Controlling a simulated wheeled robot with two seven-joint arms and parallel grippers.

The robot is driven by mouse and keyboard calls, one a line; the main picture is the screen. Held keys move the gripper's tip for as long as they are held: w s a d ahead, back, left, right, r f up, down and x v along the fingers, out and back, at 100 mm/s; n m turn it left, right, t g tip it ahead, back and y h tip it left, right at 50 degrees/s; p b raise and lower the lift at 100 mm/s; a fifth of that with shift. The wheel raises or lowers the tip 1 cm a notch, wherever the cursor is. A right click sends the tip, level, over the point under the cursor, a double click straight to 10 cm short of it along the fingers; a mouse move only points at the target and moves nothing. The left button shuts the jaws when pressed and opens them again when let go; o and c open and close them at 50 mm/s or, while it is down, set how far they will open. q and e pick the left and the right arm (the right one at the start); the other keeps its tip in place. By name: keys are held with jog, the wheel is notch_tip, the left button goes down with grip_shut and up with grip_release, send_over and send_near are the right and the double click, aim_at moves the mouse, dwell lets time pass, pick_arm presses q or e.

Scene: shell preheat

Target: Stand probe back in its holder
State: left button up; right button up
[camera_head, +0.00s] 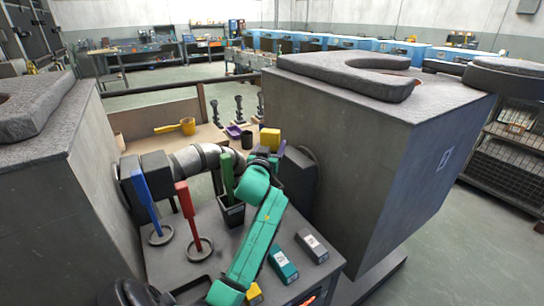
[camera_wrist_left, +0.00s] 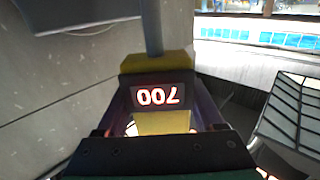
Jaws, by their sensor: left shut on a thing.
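The probe is a yellow-bodied device with a lit red display (camera_wrist_left: 158,96) that shows upside down in the left wrist view. A grey stem runs from it toward the top of that view. My left gripper (camera_wrist_left: 160,122) is shut on its body. In the head view my left gripper (camera_head: 264,158) is at the end of the green arm, beside a yellow block (camera_head: 270,138) that looks like the probe's body. A black holder (camera_head: 232,212) on the grey table stands just left of the arm, with a green upright piece (camera_head: 228,174) in it. Whether it is the probe's holder is unclear.
Blue (camera_head: 146,198) and red (camera_head: 186,206) tools stand on ring bases at the left of the grey table. Teal (camera_head: 284,264) and grey (camera_head: 312,246) blocks lie right of the arm. Large grey furnace-like blocks (camera_head: 350,140) flank the table. A yellow ladle (camera_head: 184,127) lies behind.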

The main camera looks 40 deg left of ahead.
pick_arm(q)
notch_tip(320, 180, down, 3)
jog(key=shift+f, duration=0.2)
pick_arm(e)
jog(key=shift+a+f, duration=0.25)
jog(key=shift+a, duration=0.2)
pick_arm(q)
jog(key=o, duration=1.4)
pick_arm(e)
jog(key=shift+d, duration=0.1)
pick_arm(q)
jog(key=b+v, duration=0.1)
jog(key=v, duration=1.1)
jog(key=shift+r+b, duration=0.1)
jog(key=shift+b, duration=0.25)
pick_arm(e)
jog(key=shift+s+d+f, duration=0.1)
jog(key=shift+d+f, duration=0.1)
jog(key=shift+f, duration=0.5)
